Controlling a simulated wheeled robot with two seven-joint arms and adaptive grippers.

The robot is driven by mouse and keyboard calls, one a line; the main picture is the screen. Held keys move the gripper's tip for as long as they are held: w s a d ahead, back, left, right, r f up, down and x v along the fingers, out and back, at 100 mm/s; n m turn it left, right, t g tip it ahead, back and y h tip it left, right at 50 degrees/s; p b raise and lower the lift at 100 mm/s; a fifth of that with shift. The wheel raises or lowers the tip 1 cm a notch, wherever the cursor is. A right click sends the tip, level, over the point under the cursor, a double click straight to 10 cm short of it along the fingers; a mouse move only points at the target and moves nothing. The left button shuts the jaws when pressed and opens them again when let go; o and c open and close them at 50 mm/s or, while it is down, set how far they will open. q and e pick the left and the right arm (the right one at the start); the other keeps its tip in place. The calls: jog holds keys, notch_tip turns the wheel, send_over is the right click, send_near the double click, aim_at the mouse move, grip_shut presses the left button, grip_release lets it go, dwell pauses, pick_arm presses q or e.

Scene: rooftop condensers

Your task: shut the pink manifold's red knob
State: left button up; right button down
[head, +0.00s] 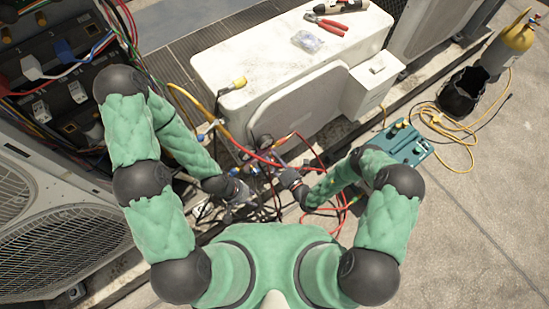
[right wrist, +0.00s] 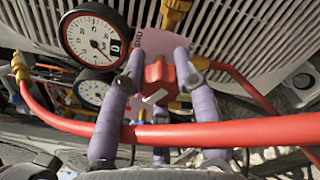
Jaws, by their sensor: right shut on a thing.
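The pink manifold (right wrist: 150,42) shows in the right wrist view as a pink plate in front of a slatted grille. Its red knob (right wrist: 158,78) is between the purple-wrapped fingers of my right gripper (right wrist: 160,70), which is shut on it. A short white mark shows on the knob's near face. In the head view my right gripper (head: 292,180) is at the hose cluster from the right. My left gripper (head: 238,191) is just left of it and lower; its fingers are too small and cluttered to read.
A large gauge (right wrist: 95,36) and a smaller blue-rimmed gauge (right wrist: 90,91) sit left of the knob. A red hose (right wrist: 205,131) crosses in front of my right fingers. A white condenser (head: 270,65), a teal case (head: 405,145) and a yellow-topped cylinder (head: 512,40) stand around.

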jog(key=m, duration=0.6)
jog(key=shift+w+d+r, duration=0.1)
jog(key=shift+w+d, duration=0.05)
jog(key=shift+w, duration=0.1)
jog(key=m, duration=0.6)
jog(key=shift+m, duration=0.3)
jog(key=c, duration=0.9)
grip_release()
jog(key=shift+s, duration=0.1)
jog(key=shift+s, duration=0.1)
jog(key=v, duration=1.1)
jog(key=shift+s+d, duration=0.25)
jog(key=shift+s, duration=0.05)
